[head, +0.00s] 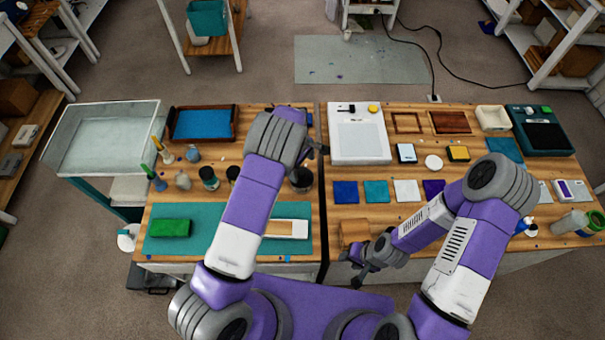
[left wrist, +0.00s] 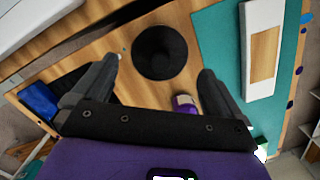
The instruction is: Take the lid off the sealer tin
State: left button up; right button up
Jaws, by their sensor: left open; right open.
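A round black tin or lid (left wrist: 160,52) shows from above in the left wrist view, on the wooden table between and beyond my fingertips. It looks like the dark round container (head: 301,179) right of my left forearm in the head view. I cannot read a label, so I cannot tell for sure that it is the sealer tin. My left gripper (left wrist: 158,70) is open and empty, apart from it; in the head view my arm mostly hides that gripper. My right gripper (head: 364,266) is open and empty near the table's front edge.
Dark jars (head: 208,178) stand left of my left forearm. A purple-marked container (left wrist: 185,102) is close to my left fingers. A teal mat (head: 186,243) bears a green block (head: 170,228) and a white-framed piece (head: 286,228). A white device (head: 358,140) stands to the right.

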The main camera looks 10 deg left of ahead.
aim_at(301, 173)
pick_arm(q)
notch_tip(301, 173, down, 6)
jog(key=b, duration=0.3)
jog(key=shift+r, duration=0.1)
jog(key=c, duration=0.7)
